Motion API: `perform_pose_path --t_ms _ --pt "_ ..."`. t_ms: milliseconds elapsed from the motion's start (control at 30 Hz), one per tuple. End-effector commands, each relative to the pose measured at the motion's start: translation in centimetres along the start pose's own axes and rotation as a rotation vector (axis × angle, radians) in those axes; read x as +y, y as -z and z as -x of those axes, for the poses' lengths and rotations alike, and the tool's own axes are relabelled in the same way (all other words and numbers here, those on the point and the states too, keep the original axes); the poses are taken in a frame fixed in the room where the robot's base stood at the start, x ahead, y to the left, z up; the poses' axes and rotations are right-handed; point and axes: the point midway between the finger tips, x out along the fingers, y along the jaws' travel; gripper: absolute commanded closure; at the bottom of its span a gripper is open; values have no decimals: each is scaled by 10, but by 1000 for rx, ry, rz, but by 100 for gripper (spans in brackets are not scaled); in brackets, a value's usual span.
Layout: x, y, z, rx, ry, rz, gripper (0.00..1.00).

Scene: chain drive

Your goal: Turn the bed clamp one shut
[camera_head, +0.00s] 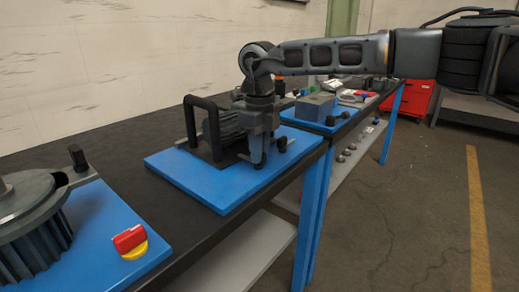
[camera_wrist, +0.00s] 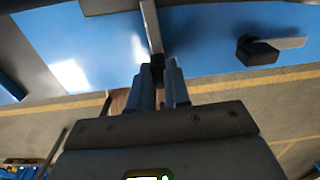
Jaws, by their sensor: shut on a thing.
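My gripper (camera_wrist: 163,72) points down in the wrist view, its two fingers shut on the dark end of a narrow grey clamp lever (camera_wrist: 151,25). In the head view my gripper (camera_head: 258,162) is low over the front part of the blue bed plate (camera_head: 215,192), and it hides the held lever there. A second clamp, a grey bar with a black knob (camera_wrist: 258,52), stands free to the right in the wrist view; it also shows right of my gripper in the head view (camera_head: 282,144). Neither clamp shows a label, so I cannot tell which is number one.
A ribbed dark motor with a black frame handle (camera_head: 190,122) stands just left of my gripper. A larger ribbed housing (camera_head: 35,225) and a red and yellow switch (camera_head: 130,240) are at the front left. Grey blocks (camera_head: 315,106) stand behind. The floor right of the bench is open.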

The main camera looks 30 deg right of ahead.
Motion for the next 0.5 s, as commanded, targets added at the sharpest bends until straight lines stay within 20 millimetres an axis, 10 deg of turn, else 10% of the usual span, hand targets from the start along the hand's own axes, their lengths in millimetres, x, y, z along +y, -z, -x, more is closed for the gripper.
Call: perform_pose_path --t_ms 500 --pt "0 0 1 -1 1 0 57"
